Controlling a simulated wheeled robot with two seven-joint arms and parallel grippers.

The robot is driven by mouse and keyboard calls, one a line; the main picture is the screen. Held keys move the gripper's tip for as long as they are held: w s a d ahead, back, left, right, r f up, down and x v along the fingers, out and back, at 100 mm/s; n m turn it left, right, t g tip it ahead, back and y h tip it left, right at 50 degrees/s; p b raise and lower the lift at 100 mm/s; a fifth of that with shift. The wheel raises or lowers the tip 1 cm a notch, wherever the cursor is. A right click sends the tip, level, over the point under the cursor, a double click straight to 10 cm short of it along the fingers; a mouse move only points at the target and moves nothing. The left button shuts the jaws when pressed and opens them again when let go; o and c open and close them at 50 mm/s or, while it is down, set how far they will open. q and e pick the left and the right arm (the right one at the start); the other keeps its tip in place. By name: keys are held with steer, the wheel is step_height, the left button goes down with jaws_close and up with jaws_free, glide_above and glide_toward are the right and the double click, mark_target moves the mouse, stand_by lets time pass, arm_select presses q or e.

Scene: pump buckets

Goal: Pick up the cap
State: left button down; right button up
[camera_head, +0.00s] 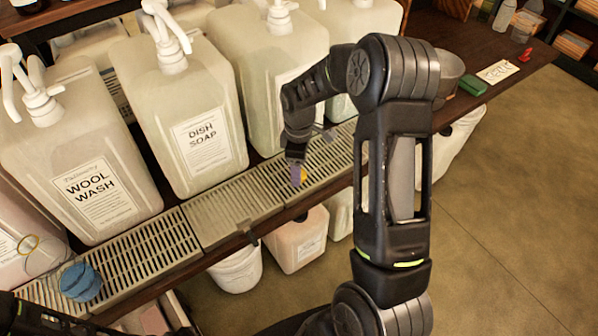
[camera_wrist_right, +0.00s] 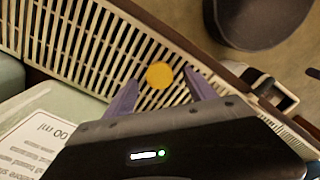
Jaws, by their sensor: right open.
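A small round yellow cap (camera_wrist_right: 159,75) shows in the right wrist view over the slatted drip tray (camera_wrist_right: 45,32). It appears between the two purple fingertips of my right gripper (camera_wrist_right: 161,84), with gaps on both sides. In the head view the cap (camera_head: 304,175) is partly hidden behind the fingers of my right gripper (camera_head: 297,172), which is open and points down at the tray (camera_head: 160,243). I cannot tell whether the fingertips are at the cap's height. My left gripper is not in view; only a dark arm part shows at the lower left.
Large pump containers labelled wool wash (camera_head: 75,150) and dish soap (camera_head: 185,110) stand behind the tray. A blue ridged object (camera_head: 80,281) sits on the tray's left end. A green box (camera_head: 473,86) and white card (camera_head: 497,72) lie far right. A white bucket (camera_head: 236,270) stands below.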

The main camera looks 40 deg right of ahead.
steer(key=shift+f, duration=0.8)
steer(key=shift+c, duration=0.2)
steer(key=c, duration=1.4)
